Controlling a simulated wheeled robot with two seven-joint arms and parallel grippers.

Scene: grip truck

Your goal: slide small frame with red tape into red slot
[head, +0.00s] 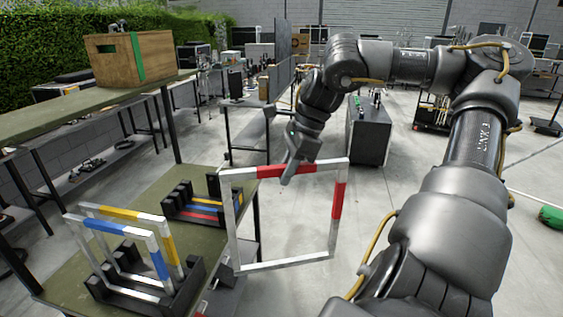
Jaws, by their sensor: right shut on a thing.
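The small square frame with red tape (338,206) hangs upright in front of my right gripper (290,172). My right gripper is shut on its top bar, on the red taped part. The black slotted rack (176,213) on the green table holds yellow, blue and red strips. The red slot strip (193,214) is the nearest of the three. The held frame is to the right of this rack, beside the table edge, and its left side overlaps the table in the picture. My left gripper does not show.
A second black rack (190,285) nearer me holds a blue-taped frame (158,262) and a yellow-taped frame (168,240) upright. A wooden crate (152,57) with green tape stands on a higher table at the left. The floor right of the green table (160,186) is open.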

